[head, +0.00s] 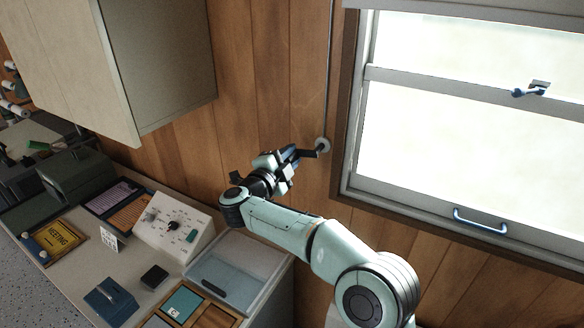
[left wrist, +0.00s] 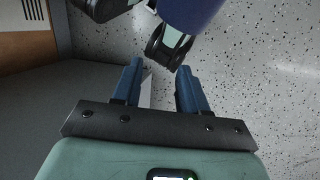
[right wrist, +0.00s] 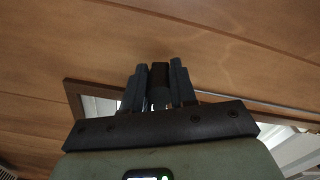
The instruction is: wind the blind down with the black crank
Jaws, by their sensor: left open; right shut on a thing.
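A thin rod (head: 329,70) runs up from the mount. My right gripper (head: 293,155) is at the crank from the left, shut on its handle. In the right wrist view, the dark handle (right wrist: 160,78) sits between the fingers (right wrist: 160,92). A pale grey strip along the window's top edge (head: 465,8) may be the blind's lower part; the rest is cut off. My left gripper (left wrist: 157,88) shows only in its wrist view, open and empty above the speckled floor.
The window (head: 455,130) has a blue handle (head: 480,221) low down and a blue latch (head: 531,89). A wall cabinet (head: 160,55) hangs at upper left.

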